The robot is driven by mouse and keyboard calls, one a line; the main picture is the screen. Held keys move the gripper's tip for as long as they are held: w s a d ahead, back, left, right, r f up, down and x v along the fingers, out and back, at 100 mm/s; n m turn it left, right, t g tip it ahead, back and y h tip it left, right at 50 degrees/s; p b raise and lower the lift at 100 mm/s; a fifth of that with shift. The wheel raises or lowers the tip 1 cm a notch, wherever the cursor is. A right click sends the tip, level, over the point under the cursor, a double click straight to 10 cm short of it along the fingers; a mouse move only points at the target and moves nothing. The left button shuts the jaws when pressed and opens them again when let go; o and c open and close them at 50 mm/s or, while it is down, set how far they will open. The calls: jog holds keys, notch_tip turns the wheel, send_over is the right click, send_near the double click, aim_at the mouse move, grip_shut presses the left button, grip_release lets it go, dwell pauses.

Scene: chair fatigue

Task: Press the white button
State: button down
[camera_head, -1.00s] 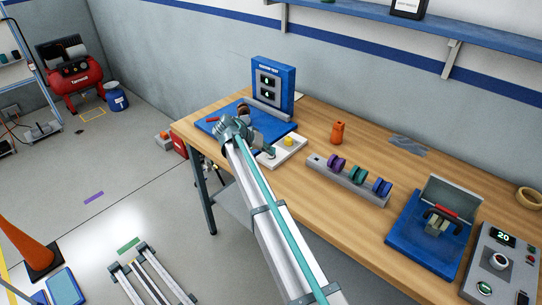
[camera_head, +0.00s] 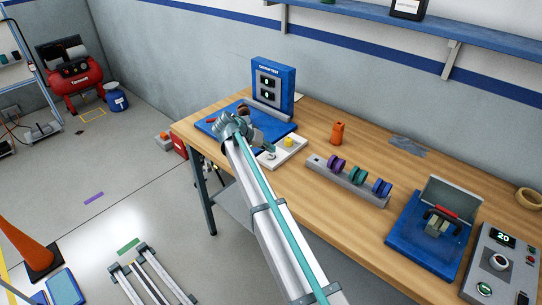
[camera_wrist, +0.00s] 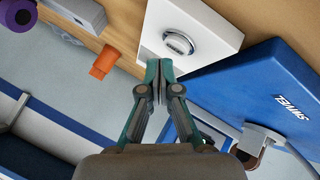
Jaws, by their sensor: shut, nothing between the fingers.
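The white button (camera_wrist: 180,43) is a round pale cap in a metal ring on a white box (camera_wrist: 212,22) in the wrist view. My gripper (camera_wrist: 157,66) is shut and empty. Its fingertips show just below the button in that view, and I see no clear contact. The yellow button does not show in the wrist view.
A blue fixture with a two-display panel (camera_head: 273,85) stands behind the box. An orange bottle (camera_head: 338,133) and a rack of coloured discs (camera_head: 347,181) are to the right. The bench (camera_head: 310,215) has bare wood around them.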

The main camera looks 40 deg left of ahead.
aim_at(269, 156)
jog(key=shift+r, duration=0.1)
jog(key=shift+r+p, duration=0.65)
jog(key=shift+r, duration=1.75)
